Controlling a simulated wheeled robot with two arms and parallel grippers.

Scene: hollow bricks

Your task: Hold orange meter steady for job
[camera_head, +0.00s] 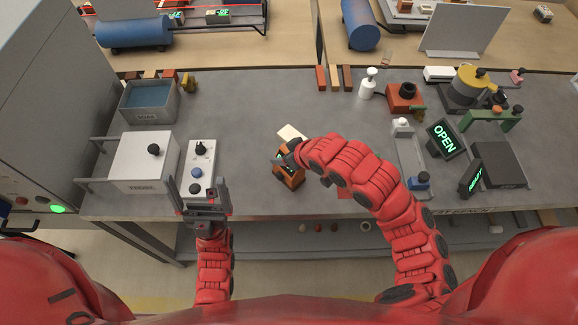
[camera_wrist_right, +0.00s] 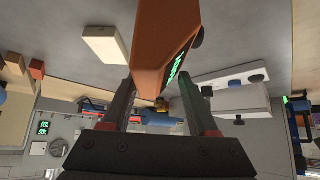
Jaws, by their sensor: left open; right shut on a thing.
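The orange meter (camera_head: 289,179) is near the front middle of the grey bench, with a small green display on its side. My right gripper (camera_head: 283,161) is shut on it. In the right wrist view the meter (camera_wrist_right: 155,45) shows as an orange body at the fingertips, its green readout turned to the side. I cannot tell whether it rests on the bench or is raised. My left gripper (camera_head: 204,204) is open and empty at the bench's front edge, just in front of the grey control box (camera_head: 201,158).
A cream block (camera_head: 291,132) lies behind the meter. A white lidded box (camera_head: 143,160) and a blue-filled tray (camera_head: 149,101) stand at left. At right are an OPEN sign (camera_head: 445,139), a dark plate (camera_head: 497,165) and a grey tray (camera_head: 408,150).

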